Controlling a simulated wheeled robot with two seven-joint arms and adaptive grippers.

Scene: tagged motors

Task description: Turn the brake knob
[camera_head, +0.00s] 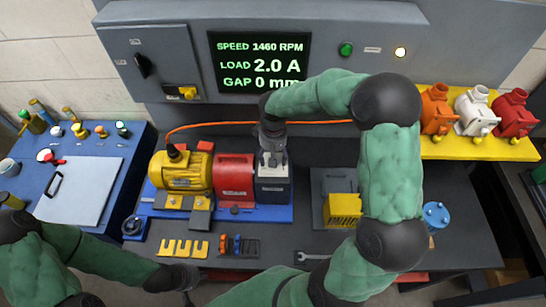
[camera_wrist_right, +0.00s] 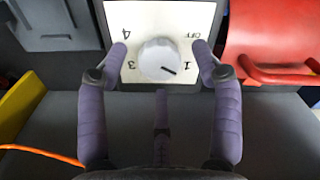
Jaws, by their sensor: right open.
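The brake (camera_head: 272,190) is a dark block at the right end of the blue base, with a pale dial plate on top. In the right wrist view its round grey-white knob (camera_wrist_right: 158,58) sits on the dial plate (camera_wrist_right: 150,14). The marks 4, 3, 1 and OFF show upside down, and the knob's dark line points toward the 1. My right gripper (camera_wrist_right: 159,55) is open, with one finger on each side of the knob and gaps between. In the head view it (camera_head: 272,148) is over the brake. My left gripper (camera_head: 186,278) is low at the front left; its fingers are unclear.
A red unit (camera_head: 234,178) and a yellow motor (camera_head: 182,172) stand left of the brake. A yellow block (camera_head: 343,210) is to the right. The screen (camera_head: 260,62) reads 1460 RPM, 2.0 A, gap 0 mm. An orange cable (camera_head: 215,124) runs behind.

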